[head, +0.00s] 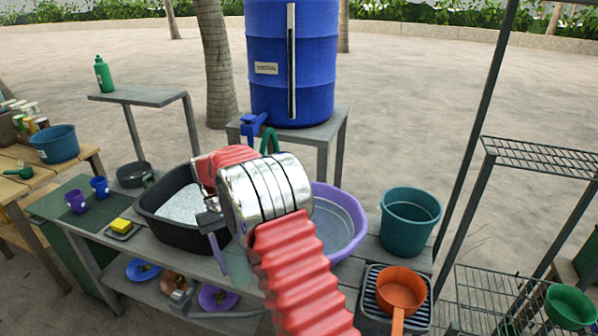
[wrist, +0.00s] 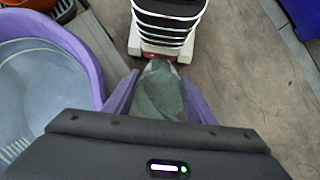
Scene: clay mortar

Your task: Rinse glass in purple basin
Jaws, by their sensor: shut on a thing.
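The purple basin (head: 352,212) stands on the grey workbench with pale water in it, partly hidden behind my arm. In the wrist view the purple basin (wrist: 88,62) is at the left. My gripper (wrist: 158,98) has purple fingers, shut on a greenish, see-through glass (wrist: 157,84). In the head view the glass (head: 240,271) shows faintly below my wrist, near the bench's front. The glass is outside the basin, beside its rim. How far it is above the bench I cannot tell.
A black tub (head: 160,228) with foamy water stands left of the purple basin. A teal bucket (head: 408,228) and an orange pot (head: 400,285) are at right. A blue barrel (head: 290,70) with a tap (head: 252,125) stands behind. Two cups and a yellow sponge (head: 121,226) are at left.

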